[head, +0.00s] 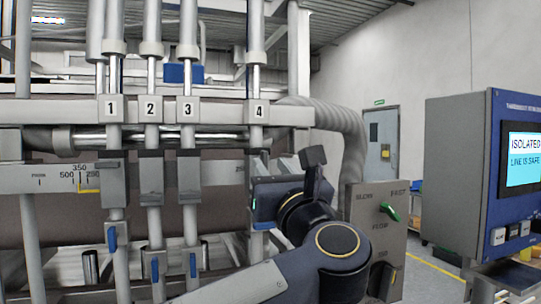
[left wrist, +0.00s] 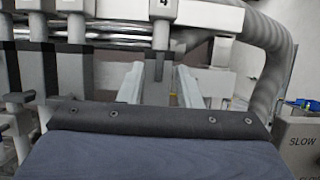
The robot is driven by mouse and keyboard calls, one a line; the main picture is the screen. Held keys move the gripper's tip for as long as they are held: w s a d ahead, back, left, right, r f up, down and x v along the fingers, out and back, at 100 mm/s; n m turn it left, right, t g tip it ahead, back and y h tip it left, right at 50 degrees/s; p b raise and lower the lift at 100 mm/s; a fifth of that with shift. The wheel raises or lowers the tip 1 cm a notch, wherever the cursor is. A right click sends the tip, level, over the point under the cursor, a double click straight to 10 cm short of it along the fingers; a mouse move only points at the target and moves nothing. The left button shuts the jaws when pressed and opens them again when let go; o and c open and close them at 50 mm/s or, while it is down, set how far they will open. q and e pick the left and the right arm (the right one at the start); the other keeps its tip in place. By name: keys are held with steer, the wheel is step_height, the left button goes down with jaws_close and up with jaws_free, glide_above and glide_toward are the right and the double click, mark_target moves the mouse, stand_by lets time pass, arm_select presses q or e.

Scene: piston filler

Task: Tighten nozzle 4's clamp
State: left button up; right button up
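Nozzle 4's number block (head: 258,112) sits on the rightmost rod of the filler in the head view. Its lower edge also shows at the top of the left wrist view (left wrist: 164,8). My left gripper (head: 277,166) is in front of the lower part of nozzle 4 and hides its clamp in the head view. In the left wrist view the two pale fingers of my left gripper (left wrist: 158,78) are apart, with nozzle 4's grey column (left wrist: 155,68) seen between and beyond them. I cannot tell whether they touch it. My right gripper is not in view.
Nozzles 1 (head: 111,108), 2 (head: 150,109) and 3 (head: 187,109) stand to the left, with blue levers (head: 112,238) below. A speed panel with a green knob (head: 389,211) is close on the right. Further right, a control cabinet (head: 457,170) has a screen reading "ISOLATED, LINE IS SAFE".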

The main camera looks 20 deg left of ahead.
mark_target(264, 161)
arm_select(q)
steer(key=shift+p+x, duration=0.35)
steer(key=shift+x, duration=1.05)
jaws_close()
